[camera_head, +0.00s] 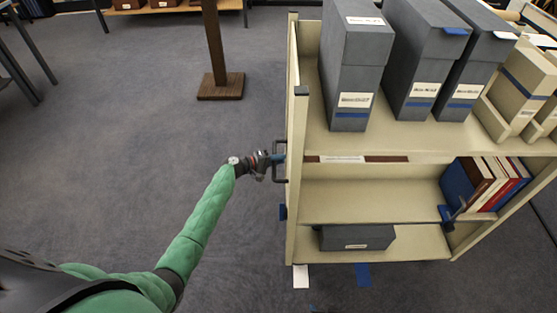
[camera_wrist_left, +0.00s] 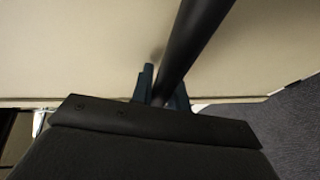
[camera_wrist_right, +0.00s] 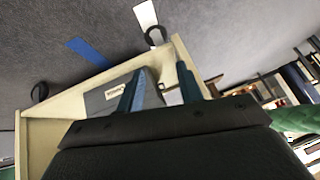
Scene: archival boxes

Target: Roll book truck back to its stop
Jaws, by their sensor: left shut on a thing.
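The cream book truck (camera_head: 375,205) stands at the right in the head view, loaded on its shelves. My left gripper (camera_head: 278,158) is at the dark handle (camera_head: 280,178) on its left end panel. In the left wrist view my left gripper (camera_wrist_left: 162,85) is shut on the dark handle bar (camera_wrist_left: 195,40), with the cream panel (camera_wrist_left: 80,50) behind it. My right gripper (camera_wrist_right: 158,88) has its fingers apart and holds nothing visible. In the right wrist view it is in front of the truck (camera_wrist_right: 60,100), with the lower shelf beyond. I cannot tell which thing is the stop.
Grey boxes (camera_head: 350,60) stand on the top shelf, books (camera_head: 480,185) below, and a grey box (camera_head: 355,237) lies at the bottom. White tape (camera_head: 300,276) and blue tape (camera_head: 363,275) mark the floor. A wooden post (camera_head: 220,86) stands left of the truck. Open carpet lies at left.

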